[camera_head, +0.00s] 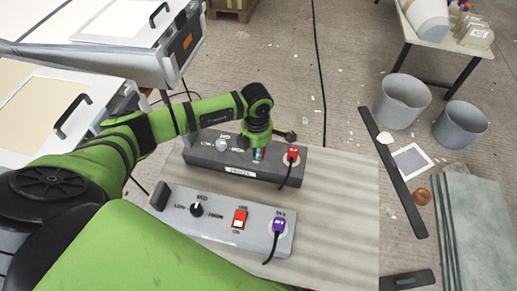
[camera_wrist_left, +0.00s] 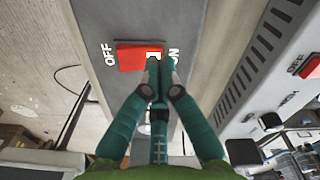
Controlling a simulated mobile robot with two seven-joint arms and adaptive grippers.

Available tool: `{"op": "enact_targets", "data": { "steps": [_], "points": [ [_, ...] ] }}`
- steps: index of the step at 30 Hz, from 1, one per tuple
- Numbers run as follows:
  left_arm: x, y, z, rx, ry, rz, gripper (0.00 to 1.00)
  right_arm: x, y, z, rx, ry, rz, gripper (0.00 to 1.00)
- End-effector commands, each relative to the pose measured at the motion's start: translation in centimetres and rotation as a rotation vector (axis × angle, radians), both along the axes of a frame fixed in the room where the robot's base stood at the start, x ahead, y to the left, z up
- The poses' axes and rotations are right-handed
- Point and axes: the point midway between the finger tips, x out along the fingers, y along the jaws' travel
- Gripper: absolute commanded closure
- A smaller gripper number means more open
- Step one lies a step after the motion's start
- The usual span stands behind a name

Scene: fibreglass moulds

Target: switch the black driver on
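The black driver (camera_head: 208,161) is a long dark box on the table, with a knob and a red plug (camera_head: 292,152) on top. My left gripper (camera_head: 257,155) points down at its top and hides its switch in the head view. In the left wrist view, its red rocker switch (camera_wrist_left: 130,57) lies between the words OFF and ON. The teal fingers of my left gripper (camera_wrist_left: 162,78) are close together, with nothing held, at the ON end of the switch. I cannot tell whether they touch it. My right gripper is out of view.
A light grey driver (camera_head: 180,212) with a red switch (camera_head: 239,217) and purple plug (camera_head: 278,226) stands nearer on the table (camera_head: 335,220). Two grey buckets (camera_head: 461,124) stand on the floor at the right. White cabinets with black handles are at the left.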

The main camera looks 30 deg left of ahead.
Motion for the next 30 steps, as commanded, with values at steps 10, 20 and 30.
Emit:
{"op": "enact_targets", "data": {
  "steps": [10, 20, 30],
  "points": [
    [0.0, 0.0, 3.1, 0.0, 0.0, 0.001, 1.0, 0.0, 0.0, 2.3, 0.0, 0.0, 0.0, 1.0],
    [0.0, 0.0, 5.7, 0.001, -0.001, -0.001, 1.0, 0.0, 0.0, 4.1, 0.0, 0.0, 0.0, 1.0],
    [0.0, 0.0, 6.6, 0.0, 0.0, 0.0, 1.0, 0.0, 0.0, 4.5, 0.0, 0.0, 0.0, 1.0]
  ]
}}
